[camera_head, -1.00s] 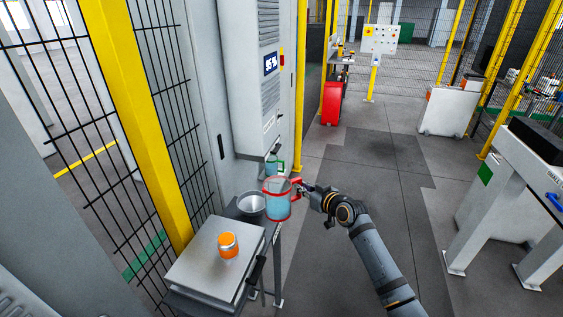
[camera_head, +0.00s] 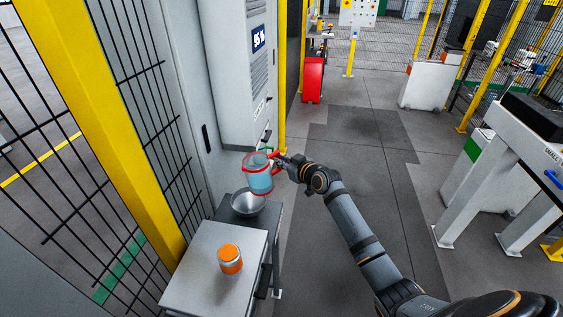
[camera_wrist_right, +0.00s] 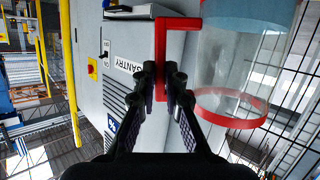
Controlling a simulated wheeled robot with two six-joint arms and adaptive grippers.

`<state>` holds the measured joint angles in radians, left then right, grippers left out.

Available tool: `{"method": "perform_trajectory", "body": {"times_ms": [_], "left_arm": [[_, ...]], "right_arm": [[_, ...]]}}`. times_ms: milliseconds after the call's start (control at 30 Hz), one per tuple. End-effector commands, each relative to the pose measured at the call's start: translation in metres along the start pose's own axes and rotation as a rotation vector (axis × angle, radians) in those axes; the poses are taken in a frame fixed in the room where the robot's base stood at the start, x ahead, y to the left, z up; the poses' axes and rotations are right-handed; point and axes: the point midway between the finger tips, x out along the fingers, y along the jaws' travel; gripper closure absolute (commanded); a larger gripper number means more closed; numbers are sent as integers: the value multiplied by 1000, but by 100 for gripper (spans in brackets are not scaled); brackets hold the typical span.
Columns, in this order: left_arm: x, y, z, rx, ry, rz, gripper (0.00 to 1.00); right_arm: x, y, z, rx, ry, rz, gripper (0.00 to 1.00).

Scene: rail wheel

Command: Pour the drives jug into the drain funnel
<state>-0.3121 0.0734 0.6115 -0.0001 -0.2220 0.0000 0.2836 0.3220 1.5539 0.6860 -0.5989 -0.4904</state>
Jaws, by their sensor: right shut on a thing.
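A clear jug (camera_head: 260,179) with a red rim, red handle and light blue liquid is in the air at the right edge of the drain funnel (camera_head: 247,206), a silver bowl shape. The jug leans a little to the left and partly covers the funnel's far rim. My right gripper (camera_head: 286,163) is shut on the jug's handle from the right. In the right wrist view the red handle (camera_wrist_right: 178,23) sits between the fingertips (camera_wrist_right: 163,85), beside the jug's clear wall. I see no stream of liquid. My left gripper is not in view.
A grey cabinet (camera_head: 243,75) rises close behind the jug. A yellow post (camera_head: 282,95) stands behind my gripper.

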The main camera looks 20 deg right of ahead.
Motion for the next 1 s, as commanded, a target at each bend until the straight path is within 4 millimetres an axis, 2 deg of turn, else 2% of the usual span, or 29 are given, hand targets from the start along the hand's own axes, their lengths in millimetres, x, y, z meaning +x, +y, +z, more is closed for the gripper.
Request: {"method": "perform_trajectory", "body": {"times_ms": [33, 100, 200, 400, 567, 867, 1000], "left_arm": [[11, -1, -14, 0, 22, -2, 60], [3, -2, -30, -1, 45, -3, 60], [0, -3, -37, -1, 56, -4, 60], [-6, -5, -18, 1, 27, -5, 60], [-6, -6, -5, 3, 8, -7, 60], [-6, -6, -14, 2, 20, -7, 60], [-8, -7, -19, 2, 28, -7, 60]], "right_arm": [[3, 0, 8, -35, 3, 11, 100], [0, 1, 1, -31, 3, 10, 100], [-1, 1, -2, -46, 4, 14, 100], [-7, 3, -12, -121, 7, 36, 100], [-8, 4, -12, -140, 7, 42, 100], [-8, 4, -13, -143, 7, 43, 100], [-7, 3, -19, -203, 5, 62, 100]]}}
